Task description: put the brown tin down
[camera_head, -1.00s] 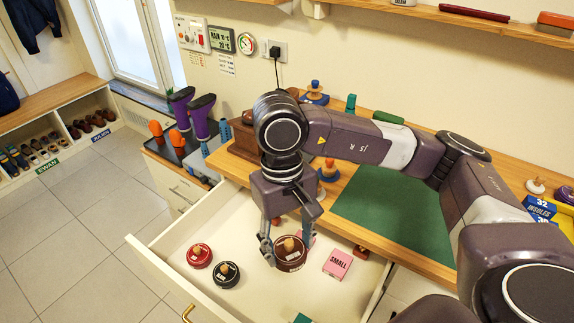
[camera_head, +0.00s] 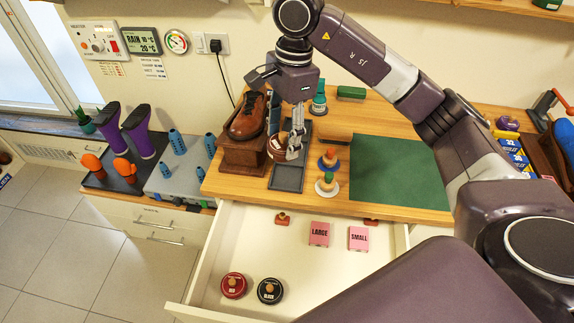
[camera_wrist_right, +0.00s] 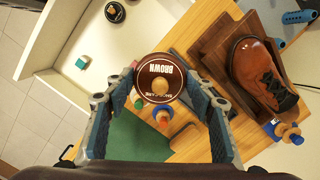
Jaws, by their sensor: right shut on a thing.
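My right gripper (camera_head: 287,150) is shut on the brown tin (camera_head: 276,149), a round tin with a wooden knob. In the right wrist view the tin (camera_wrist_right: 160,70) sits between the fingers, and its lid reads BROWN. In the head view the tin shows over the back part of a dark grey tray (camera_head: 287,178) on the wooden bench, beside the shoe block. I cannot tell whether it touches the tray. The tray's front part is bare. My left gripper is not in view.
A brown shoe (camera_head: 247,117) on a wooden block stands left of the tin. The open drawer (camera_head: 208,262) holds a red tin (camera_head: 234,286), a black tin (camera_head: 270,291) and pink boxes (camera_head: 319,233).

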